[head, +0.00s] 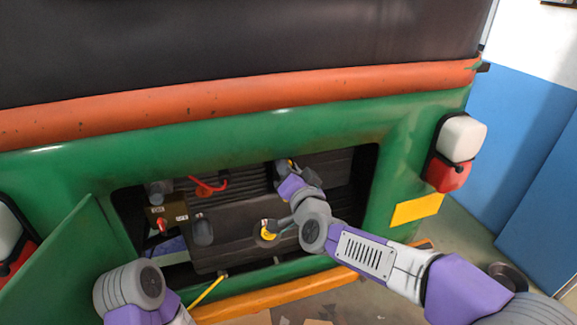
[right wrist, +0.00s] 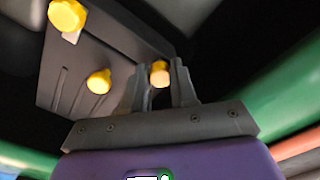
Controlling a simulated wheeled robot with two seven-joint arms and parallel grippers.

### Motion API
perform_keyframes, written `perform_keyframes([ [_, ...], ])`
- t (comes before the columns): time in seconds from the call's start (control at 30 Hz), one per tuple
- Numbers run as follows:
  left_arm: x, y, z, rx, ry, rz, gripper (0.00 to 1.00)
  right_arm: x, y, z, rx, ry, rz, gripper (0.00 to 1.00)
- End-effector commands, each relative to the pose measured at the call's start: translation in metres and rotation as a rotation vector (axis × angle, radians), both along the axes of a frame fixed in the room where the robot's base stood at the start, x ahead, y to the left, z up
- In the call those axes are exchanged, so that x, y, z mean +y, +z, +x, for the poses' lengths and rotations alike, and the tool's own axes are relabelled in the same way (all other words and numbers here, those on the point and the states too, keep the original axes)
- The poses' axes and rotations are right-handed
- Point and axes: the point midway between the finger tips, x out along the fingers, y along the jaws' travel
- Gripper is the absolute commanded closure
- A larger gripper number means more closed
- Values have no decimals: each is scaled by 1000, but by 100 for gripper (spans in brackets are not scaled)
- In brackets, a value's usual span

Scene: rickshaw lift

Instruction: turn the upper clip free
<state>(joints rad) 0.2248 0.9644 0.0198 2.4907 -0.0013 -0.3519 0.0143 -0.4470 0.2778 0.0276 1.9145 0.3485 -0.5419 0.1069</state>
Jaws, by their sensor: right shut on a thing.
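The upper clip (right wrist: 160,73) has a yellow knob, seen between the fingertips in the right wrist view. My right gripper (right wrist: 165,75) is shut on it. In the head view my right gripper (head: 284,170) reaches into the open rear bay from the right, and its fingers hide most of the clip. I cannot tell how far the clip is turned. Another yellow clip (head: 268,233) shows lower down on the dark cover, below my right wrist. My left arm is at the lower left; its gripper is out of view.
The green rickshaw body (head: 250,128) frames the bay closely around my right arm. An open green flap (head: 62,262) stands at the left. A red hose (head: 208,187) and a yellow cable (head: 207,292) are near. Two other yellow knobs (right wrist: 67,15) (right wrist: 99,81) sit on the dark panel.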

Motion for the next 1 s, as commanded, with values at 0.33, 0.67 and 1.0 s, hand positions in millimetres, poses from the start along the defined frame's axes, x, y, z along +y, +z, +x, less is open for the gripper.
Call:
perform_keyframes([
  [0.33,0,5,0,0,0,0,57,0,0,0,-41,0,-130,100],
  [0.67,0,5,0,0,0,0,57,0,-1,0,-48,0,-153,100],
  [1.0,0,5,0,0,0,0,57,0,-1,0,-48,0,-152,55],
])
